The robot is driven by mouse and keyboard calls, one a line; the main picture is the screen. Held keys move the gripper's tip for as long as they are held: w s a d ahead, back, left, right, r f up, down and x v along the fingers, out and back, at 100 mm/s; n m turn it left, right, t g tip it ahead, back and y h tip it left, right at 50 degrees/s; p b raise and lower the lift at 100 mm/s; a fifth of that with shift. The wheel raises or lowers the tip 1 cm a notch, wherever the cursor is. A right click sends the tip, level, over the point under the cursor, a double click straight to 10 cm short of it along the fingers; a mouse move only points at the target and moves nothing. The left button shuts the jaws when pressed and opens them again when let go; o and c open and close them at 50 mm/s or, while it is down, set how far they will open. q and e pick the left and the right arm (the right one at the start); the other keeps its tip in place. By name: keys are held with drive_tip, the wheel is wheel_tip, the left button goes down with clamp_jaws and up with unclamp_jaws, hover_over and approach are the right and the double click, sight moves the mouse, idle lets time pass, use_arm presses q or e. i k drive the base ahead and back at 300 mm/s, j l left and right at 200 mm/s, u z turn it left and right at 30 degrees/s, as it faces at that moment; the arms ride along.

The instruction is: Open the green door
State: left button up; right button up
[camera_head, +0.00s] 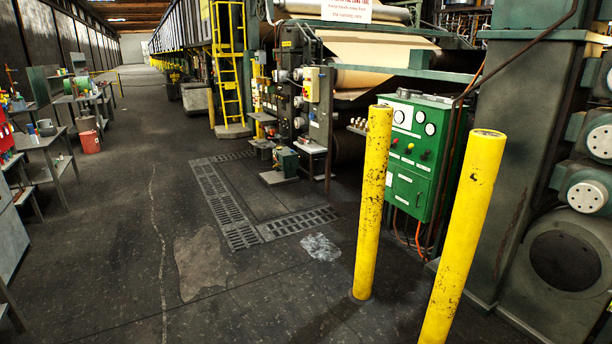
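A green control cabinet (419,150) stands right of centre, behind two yellow posts. Its upper panel carries round white gauges and several coloured buttons. The green door (404,192) is on its lower front and looks shut. The left post hides part of the cabinet's left side. Neither my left gripper nor my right gripper shows in the head view.
A left yellow post (372,205) and a right yellow post (464,235) stand in front of the cabinet with a gap between them. Large machinery (560,250) fills the right. Workbenches (45,150) line the left. The middle floor (130,240) is open, with drain grates (228,210).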

sight(408, 190)
drive_tip(key=i+z, duration=0.1)
drive_tip(key=i, duration=0.65)
drive_tip(key=i+j+z, duration=0.1)
drive_tip(key=i, duration=0.6)
drive_tip(key=i+j, duration=0.2)
drive_tip(key=i, duration=0.55)
drive_tip(key=i+j+z, duration=0.15)
drive_tip(key=i+z, duration=0.15)
drive_tip(key=i+j+z, duration=0.35)
drive_tip(key=i, duration=0.15)
drive_tip(key=i+j+z, duration=0.3)
drive_tip(key=i+l, duration=0.1)
